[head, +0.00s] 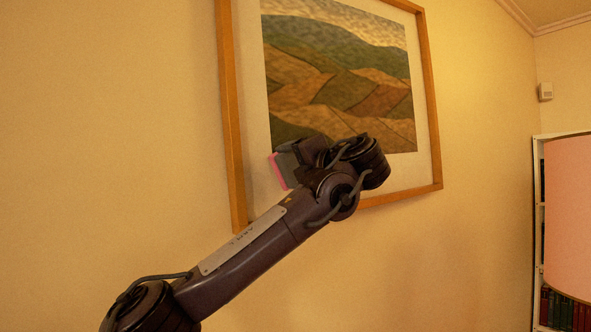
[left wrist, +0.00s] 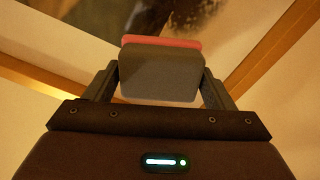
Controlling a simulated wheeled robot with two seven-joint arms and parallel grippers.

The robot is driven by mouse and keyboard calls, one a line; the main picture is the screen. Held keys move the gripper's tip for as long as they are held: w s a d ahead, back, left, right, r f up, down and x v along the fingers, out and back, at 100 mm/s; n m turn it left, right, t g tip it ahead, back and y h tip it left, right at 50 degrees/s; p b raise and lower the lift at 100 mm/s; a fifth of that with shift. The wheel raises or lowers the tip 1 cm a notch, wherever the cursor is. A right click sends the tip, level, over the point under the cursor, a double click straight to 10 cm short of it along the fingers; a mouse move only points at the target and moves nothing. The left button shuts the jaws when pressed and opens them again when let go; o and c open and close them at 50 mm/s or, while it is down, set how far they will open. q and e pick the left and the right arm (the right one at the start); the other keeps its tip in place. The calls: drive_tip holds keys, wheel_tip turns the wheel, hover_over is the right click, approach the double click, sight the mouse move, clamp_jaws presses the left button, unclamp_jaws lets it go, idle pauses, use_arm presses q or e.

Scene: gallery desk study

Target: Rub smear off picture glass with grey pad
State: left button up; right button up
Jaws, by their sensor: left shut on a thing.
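The framed picture (head: 340,80) hangs on the wall, with hills and fields inside a pale mount and a wooden frame. My left gripper (head: 290,160) is in front of the lower left of the picture. In the left wrist view, my left gripper (left wrist: 160,88) is shut on the grey pad (left wrist: 160,75), which has a pink-red layer on its far side. In the head view the pad's pink edge (head: 278,171) faces the pale mount; I cannot tell whether it touches the glass. My right gripper is not in view.
A white bookcase (head: 537,230) with books (head: 565,312) stands at the right, partly behind a large pink lampshade (head: 568,215). A small white box (head: 545,91) is on the far wall. The wall left of the picture is bare.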

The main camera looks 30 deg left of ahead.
use_arm(q)
drive_tip(key=shift+x, duration=1)
